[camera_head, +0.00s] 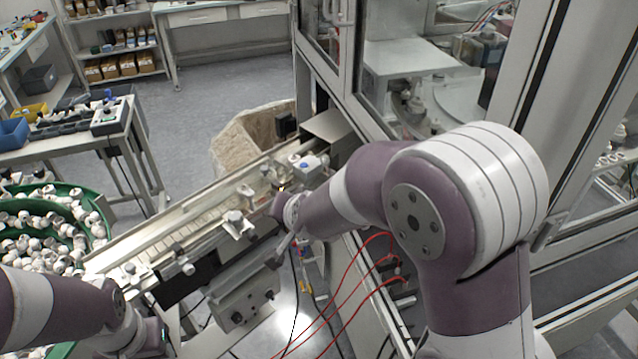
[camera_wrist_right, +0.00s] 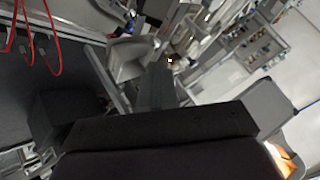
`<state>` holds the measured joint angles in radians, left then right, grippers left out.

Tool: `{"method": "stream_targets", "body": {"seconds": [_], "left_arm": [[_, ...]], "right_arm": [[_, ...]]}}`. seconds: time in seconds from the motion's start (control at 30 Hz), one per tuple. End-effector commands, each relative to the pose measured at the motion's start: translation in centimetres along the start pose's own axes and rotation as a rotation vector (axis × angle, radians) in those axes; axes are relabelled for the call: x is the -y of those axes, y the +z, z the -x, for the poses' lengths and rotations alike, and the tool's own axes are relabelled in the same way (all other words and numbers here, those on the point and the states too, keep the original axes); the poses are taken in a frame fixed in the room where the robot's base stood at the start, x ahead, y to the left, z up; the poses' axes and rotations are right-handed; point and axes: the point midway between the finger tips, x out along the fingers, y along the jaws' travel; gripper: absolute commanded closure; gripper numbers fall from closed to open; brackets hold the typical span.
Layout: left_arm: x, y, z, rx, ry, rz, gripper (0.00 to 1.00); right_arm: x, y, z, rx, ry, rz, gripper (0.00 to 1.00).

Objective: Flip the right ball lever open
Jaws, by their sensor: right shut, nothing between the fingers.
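My right arm reaches in from the right in the head view, its wrist at the front side of the conveyor (camera_head: 185,236), near the conveyor's far right end. My right gripper (camera_wrist_right: 164,72) shows as dark fingers in the wrist view, shut and empty. Grey metal fittings (camera_wrist_right: 130,57) lie just beyond and beside the fingertips; I cannot tell whether they touch. I cannot surely pick out the right ball lever among the small fittings (camera_head: 312,164) at the conveyor's far end; my wrist may cover it. My left arm shows at the lower left, without its gripper.
A green bowl (camera_head: 98,207) full of white caps stands at the left. A framed machine enclosure (camera_head: 365,118) rises behind my right arm. Red hoses (camera_head: 345,290) hang below the conveyor.

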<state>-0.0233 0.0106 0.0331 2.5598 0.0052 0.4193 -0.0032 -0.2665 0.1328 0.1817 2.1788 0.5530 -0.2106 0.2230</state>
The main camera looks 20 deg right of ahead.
Motion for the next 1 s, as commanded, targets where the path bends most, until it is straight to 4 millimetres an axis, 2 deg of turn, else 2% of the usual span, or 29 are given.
{"method": "stream_targets", "body": {"seconds": [0.03,0.1,0.17,0.23,0.33,0.47,0.73,0.87,1.0], "left_arm": [[0.0,0.5,-3.9,0.001,0.000,0.000,0.57],[0.0,0.8,-6.0,0.001,0.000,0.000,0.57],[0.0,0.9,-7.4,0.001,0.000,0.000,0.57],[0.0,1.1,-8.6,0.001,0.000,0.000,0.57],[0.0,1.1,-9.5,0.001,0.000,0.000,0.57],[0.0,1.2,-9.6,0.000,0.000,0.000,0.57],[0.0,1.1,-9.4,0.000,0.000,0.000,0.57],[0.0,1.1,-9.1,0.000,0.000,0.000,0.57],[0.0,1.0,-8.4,0.001,0.000,0.000,0.57]], "right_arm": [[3.0,-0.4,-4.1,-0.183,-0.082,-0.193,1.00],[6.1,-2.5,-5.6,-0.454,-0.163,-0.510,1.00],[6.7,-2.5,-5.6,-0.649,-0.193,-0.744,1.00],[6.2,-1.1,-4.9,-0.833,-0.190,-0.955,1.00],[5.2,1.5,-3.4,-1.013,-0.159,-1.137,1.00],[4.5,3.1,-2.2,-1.110,-0.129,-1.221,1.00],[4.5,3.0,-1.9,-1.118,-0.125,-1.225,1.00],[4.2,2.3,-2.2,-1.120,-0.124,-1.224,1.00],[3.1,0.5,-3.2,-1.122,-0.121,-1.223,1.00]]}}
